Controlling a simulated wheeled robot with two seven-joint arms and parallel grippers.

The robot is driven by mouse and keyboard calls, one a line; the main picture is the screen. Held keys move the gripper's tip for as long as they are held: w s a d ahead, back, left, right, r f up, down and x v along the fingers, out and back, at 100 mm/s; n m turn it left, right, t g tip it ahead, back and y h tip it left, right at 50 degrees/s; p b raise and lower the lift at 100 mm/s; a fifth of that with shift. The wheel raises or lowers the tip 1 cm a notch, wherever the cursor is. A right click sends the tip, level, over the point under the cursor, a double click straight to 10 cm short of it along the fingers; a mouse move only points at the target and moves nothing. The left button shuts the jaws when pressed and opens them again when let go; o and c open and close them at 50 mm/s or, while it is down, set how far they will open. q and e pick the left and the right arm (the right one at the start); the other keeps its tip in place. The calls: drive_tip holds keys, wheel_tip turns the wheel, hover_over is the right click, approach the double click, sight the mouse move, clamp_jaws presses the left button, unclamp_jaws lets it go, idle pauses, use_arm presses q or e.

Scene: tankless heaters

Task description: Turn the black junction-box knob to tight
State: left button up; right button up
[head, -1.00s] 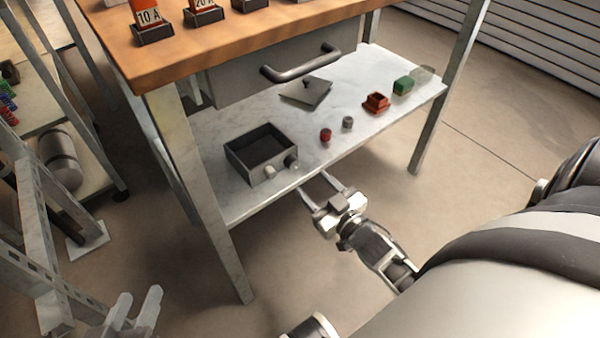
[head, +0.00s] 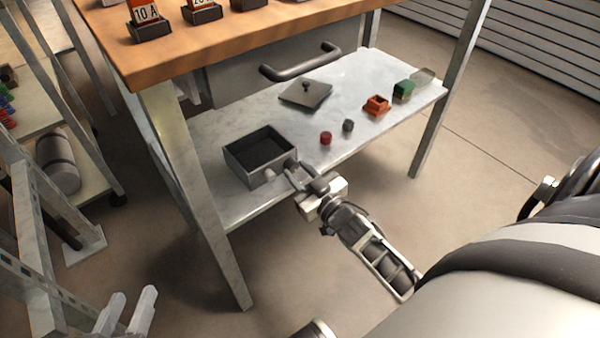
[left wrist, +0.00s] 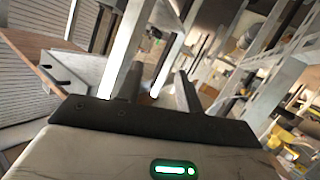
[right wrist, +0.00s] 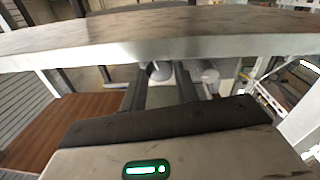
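The grey open-topped junction box (head: 240,165) sits on the lower shelf. A pale knob (head: 268,174) shows on its front. The black knob to its right is mostly hidden by my right gripper (head: 300,173) in the head view. In the right wrist view a round knob (right wrist: 160,71) lies between the tips of my right gripper (right wrist: 159,80), with gaps beside it; another knob (right wrist: 209,76) is to the right, outside the fingers. Whether the fingers touch the knob is unclear. My left gripper (head: 128,308) is open and empty at lower left.
The lower shelf (head: 215,200) also holds a flat lid (head: 306,93), a red cap (head: 326,138), a grey cap (head: 348,125), an orange part (head: 377,105) and a green block (head: 404,90). The wooden tabletop (head: 250,45) and drawer handle (head: 300,65) are above. A table leg (head: 195,190) stands left.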

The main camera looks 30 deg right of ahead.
drive_tip(key=shift+r+p, duration=0.2)
drive_tip(key=shift+p, duration=0.15)
drive_tip(key=shift+r+m+p, duration=0.1)
drive_tip(key=shift+m+p, duration=0.45)
drive_tip(key=shift+m, duration=0.45)
drive_tip(key=shift+f, duration=0.25)
drive_tip(key=o, duration=1)
drive_tip(key=shift+c, duration=0.2)
use_arm(q)
drive_tip(key=shift+w+a+f+g+y, duration=0.15)
drive_tip(key=shift+f+g+y, duration=0.1)
drive_tip(key=shift+f, duration=0.2)
drive_tip(key=shift+a+f+g+y, duration=0.15)
drive_tip(key=shift+f+g, duration=0.1)
drive_tip(key=shift+f, duration=0.15)
